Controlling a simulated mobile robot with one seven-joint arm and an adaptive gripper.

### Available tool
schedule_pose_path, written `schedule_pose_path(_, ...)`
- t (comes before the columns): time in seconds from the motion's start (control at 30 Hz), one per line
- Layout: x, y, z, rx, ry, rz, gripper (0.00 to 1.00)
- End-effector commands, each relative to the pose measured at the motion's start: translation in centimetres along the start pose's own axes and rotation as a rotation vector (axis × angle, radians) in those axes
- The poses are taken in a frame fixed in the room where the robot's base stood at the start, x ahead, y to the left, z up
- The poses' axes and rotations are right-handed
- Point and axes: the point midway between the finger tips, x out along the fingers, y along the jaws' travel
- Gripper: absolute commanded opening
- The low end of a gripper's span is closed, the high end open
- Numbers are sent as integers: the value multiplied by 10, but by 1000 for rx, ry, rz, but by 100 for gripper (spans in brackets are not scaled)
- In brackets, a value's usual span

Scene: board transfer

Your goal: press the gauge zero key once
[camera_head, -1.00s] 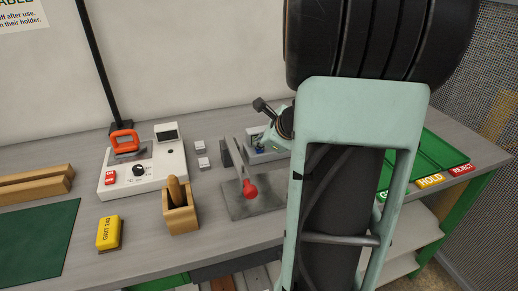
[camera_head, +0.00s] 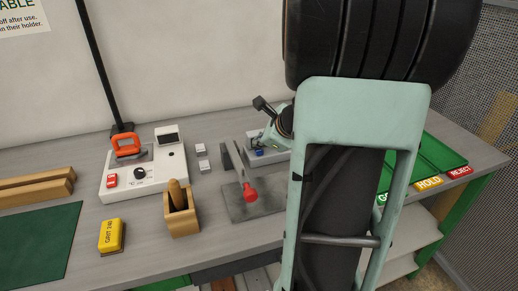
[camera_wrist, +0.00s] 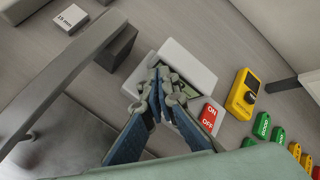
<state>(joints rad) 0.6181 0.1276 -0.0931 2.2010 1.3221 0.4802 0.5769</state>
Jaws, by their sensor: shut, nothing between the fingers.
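My gripper (camera_wrist: 157,72) is shut and empty, its dark blue fingers meeting at the tips in the wrist view. The tips lie over a white box (camera_wrist: 190,61) with a green part showing inside. I cannot tell whether they touch it. A yellow device (camera_wrist: 243,95) with a dark display and a round knob stands to the right, apart from the fingers. In the head view my arm hides part of the box (camera_head: 254,135).
A lever with a red knob (camera_head: 249,192) stands left of my arm. A white unit with a dial (camera_head: 174,160), a wooden holder (camera_head: 184,222) and a yellow block (camera_head: 110,236) are farther left. Green trays (camera_head: 440,155) with HOLD and REJECT labels lie right.

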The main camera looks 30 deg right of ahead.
Motion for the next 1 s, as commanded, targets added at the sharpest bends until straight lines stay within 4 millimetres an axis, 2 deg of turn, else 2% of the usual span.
schedule_pose_path(0.27,-2,-2,1,0,0,-1,0)
schedule_pose_path(0.77,-35,-26,25,0,0,-1,0)
schedule_pose_path(1.0,-35,-26,25,0,0,-1,0)
